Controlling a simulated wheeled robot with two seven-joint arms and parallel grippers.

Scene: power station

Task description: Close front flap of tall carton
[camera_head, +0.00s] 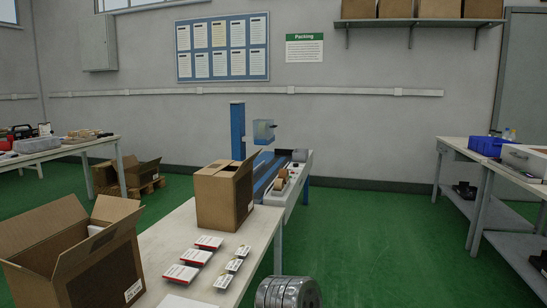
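The tall carton (222,203) is a brown cardboard box standing upright on the far part of the pale packing table (168,240). One flap (246,165) sticks up at its right side. The top looks partly open, with a dark gap beside that flap. A flap on the left of the top (214,169) looks lowered; I cannot tell which flap is the front one. Neither of my grippers shows in this view. A round grey metal part at the bottom edge looks like part of my own body.
A larger open carton (85,270) with raised flaps stands at the front left. Several red and white packets (195,256) and small white cards lie on the table before the tall carton. A blue and grey machine (283,180) stands behind. Green floor (370,240) is clear to the right.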

